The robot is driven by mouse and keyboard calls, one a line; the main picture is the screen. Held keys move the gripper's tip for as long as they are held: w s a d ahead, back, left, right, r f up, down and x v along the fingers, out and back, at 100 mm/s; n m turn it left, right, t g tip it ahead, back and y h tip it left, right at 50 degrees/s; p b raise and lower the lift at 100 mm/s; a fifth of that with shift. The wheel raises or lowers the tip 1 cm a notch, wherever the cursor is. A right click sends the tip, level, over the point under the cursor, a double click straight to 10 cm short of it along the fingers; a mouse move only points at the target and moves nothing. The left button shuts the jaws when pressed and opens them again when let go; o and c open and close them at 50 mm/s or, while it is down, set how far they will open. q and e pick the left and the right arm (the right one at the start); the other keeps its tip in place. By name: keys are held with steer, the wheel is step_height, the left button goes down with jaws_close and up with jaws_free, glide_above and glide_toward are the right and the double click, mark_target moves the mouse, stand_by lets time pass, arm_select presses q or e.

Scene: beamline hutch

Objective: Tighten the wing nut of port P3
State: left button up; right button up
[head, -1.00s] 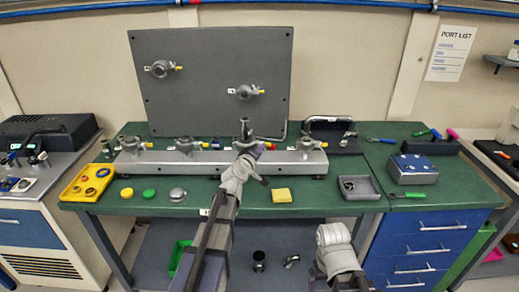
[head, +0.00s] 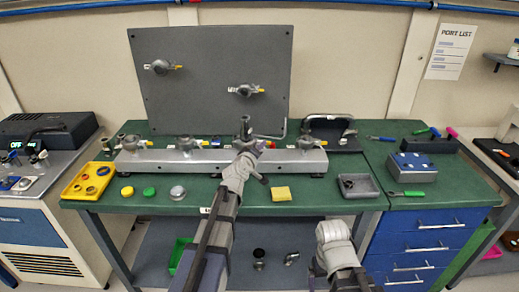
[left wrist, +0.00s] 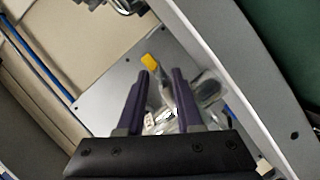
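A grey metal rail (head: 220,161) runs along the green bench and carries several clamped ports. My left gripper (head: 257,150) is at the third port from the left (head: 246,130), in front of its clamp. A yellow tip (head: 270,144) shows just right of the gripper. In the left wrist view my left gripper's two purple fingers (left wrist: 162,76) stand apart, with a metal clamp part (left wrist: 162,118) and a yellow tip (left wrist: 149,62) between and beyond them. I cannot tell whether they touch it. My right arm shows at the bottom, its gripper out of sight.
A grey upright panel (head: 215,100) with two more clamped ports stands behind the rail. A yellow tray (head: 72,190), caps, a yellow sponge (head: 281,194), a grey tray (head: 359,194) and a blue box (head: 412,166) stand on the bench. The front edge is partly clear.

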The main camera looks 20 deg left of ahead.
arm_select(q)
steer(key=p+v, duration=0.1)
steer(key=v, duration=0.6)
steer(key=shift+s+p, duration=0.3)
steer(key=shift+s, duration=0.1)
arm_select(e)
steer(key=shift+r, duration=0.8)
